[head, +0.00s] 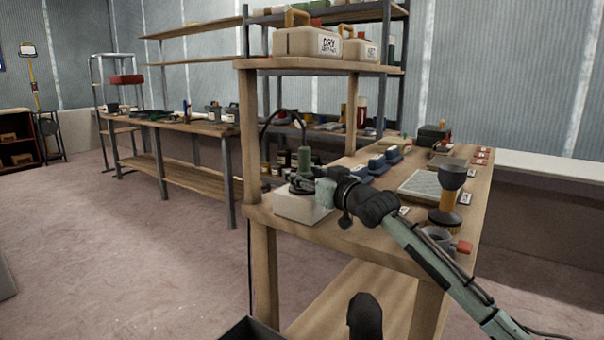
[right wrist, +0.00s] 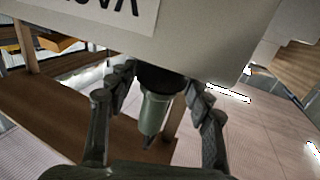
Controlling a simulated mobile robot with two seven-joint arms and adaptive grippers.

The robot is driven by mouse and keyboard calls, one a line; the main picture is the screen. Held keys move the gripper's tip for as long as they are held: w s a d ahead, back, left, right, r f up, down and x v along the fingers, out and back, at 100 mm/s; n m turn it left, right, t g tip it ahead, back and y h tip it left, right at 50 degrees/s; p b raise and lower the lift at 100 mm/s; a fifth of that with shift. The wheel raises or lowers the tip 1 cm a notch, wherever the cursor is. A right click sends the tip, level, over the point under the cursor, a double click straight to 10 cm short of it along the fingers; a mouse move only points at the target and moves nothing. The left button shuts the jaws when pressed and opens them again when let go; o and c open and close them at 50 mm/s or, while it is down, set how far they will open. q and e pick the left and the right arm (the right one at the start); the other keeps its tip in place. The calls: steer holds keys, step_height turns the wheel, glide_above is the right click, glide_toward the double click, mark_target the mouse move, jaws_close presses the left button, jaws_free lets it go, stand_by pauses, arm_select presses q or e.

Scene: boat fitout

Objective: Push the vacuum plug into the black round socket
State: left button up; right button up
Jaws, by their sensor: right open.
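The vacuum plug (head: 304,158) is a grey-green cylinder standing upright over the pale box (head: 298,207) at the near left corner of the workbench. In the right wrist view the plug (right wrist: 152,113) meets the black round socket (right wrist: 161,77) on the box face; I cannot tell how deep it sits. My right gripper (head: 304,182) is open around the plug. In the wrist view its two fingers (right wrist: 158,95) stand on either side, with gaps beside the plug body. The socket is hidden in the head view.
A black cable (head: 266,130) arches beside the plug near the shelf post. Open floor (head: 130,250) lies left.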

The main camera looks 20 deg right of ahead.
steer(key=shift+d, duration=0.1)
steer(key=shift+s, duration=0.15)
steer(key=v, duration=1.1)
steer(key=shift+s+d, duration=0.15)
steer(key=shift+s, duration=0.2)
